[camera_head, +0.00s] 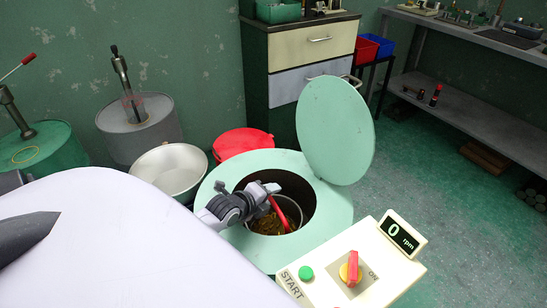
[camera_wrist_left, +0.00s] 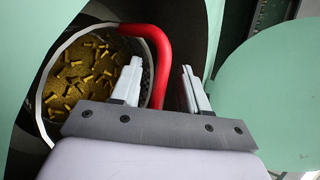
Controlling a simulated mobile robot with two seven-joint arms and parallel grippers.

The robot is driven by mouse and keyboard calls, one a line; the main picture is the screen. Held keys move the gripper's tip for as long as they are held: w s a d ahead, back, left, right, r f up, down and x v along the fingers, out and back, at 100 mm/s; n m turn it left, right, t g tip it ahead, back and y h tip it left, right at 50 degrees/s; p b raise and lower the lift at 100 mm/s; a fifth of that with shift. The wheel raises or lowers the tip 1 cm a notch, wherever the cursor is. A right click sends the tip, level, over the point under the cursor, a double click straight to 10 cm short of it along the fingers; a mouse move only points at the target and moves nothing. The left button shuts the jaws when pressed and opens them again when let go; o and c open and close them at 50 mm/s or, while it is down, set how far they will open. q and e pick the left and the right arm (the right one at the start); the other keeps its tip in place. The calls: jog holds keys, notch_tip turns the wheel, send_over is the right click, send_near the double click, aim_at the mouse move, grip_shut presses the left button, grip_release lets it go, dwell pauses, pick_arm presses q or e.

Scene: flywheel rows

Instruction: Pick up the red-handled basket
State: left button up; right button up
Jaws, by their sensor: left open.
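The basket (camera_wrist_left: 58,75) sits inside the round opening of the mint-green machine (camera_head: 335,205) and holds many small brass-coloured pieces. Its red handle (camera_head: 281,213) arches up at the basket's edge. In the left wrist view the handle (camera_wrist_left: 160,55) runs down between the fingers of my left gripper (camera_wrist_left: 160,85), which is open. In the head view my left gripper (camera_head: 268,190) reaches into the opening from the left, over the basket. I cannot tell whether a finger touches the handle. The lower basket is hidden. My right gripper is not in view.
The machine's round lid (camera_head: 336,130) stands raised at the right of the opening. A control panel (camera_head: 350,270) with a green button and red switch stands in front. A pale bowl (camera_head: 168,172) and red container (camera_head: 242,142) stand behind left. Open floor lies to the right.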

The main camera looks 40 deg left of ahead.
pick_arm(q)
grip_shut()
dwell(1.4)
jog(key=shift+w+r, duration=0.15)
jog(key=shift+r, duration=0.05)
